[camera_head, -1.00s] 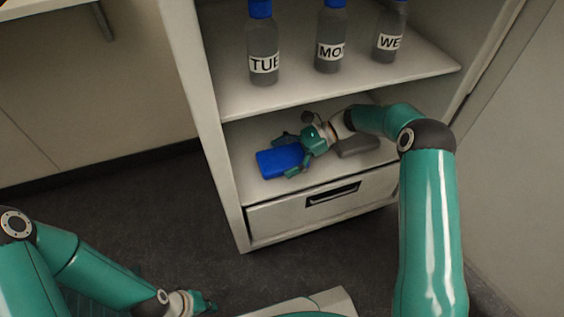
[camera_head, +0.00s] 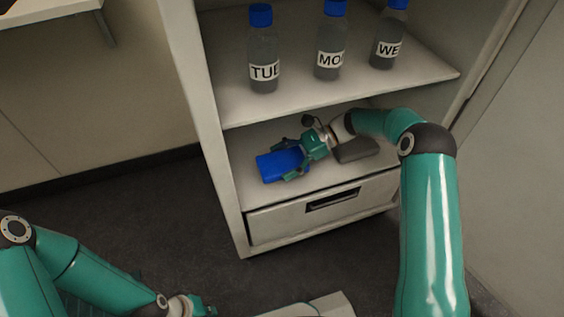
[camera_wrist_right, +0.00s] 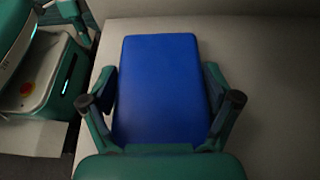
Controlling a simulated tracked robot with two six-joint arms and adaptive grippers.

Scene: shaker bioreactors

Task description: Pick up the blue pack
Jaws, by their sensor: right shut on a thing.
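The blue pack (camera_head: 277,165) lies on the lower shelf of the cabinet, near its left side. My right gripper (camera_head: 289,162) reaches in from the right, with its fingers on both sides of the pack. In the right wrist view the blue pack (camera_wrist_right: 160,85) is a flat blue block between the two fingers of the right gripper (camera_wrist_right: 162,105), which is shut on it. I cannot tell whether the pack is clear of the shelf. My left gripper (camera_head: 203,308) is low at the bottom edge of the head view, away from the cabinet; its fingers are too small to read.
Bottles labelled TUE (camera_head: 263,55), MO (camera_head: 331,45) and WE (camera_head: 388,40) stand on the upper shelf (camera_head: 300,95) above my right arm. A drawer (camera_head: 280,218) is below.

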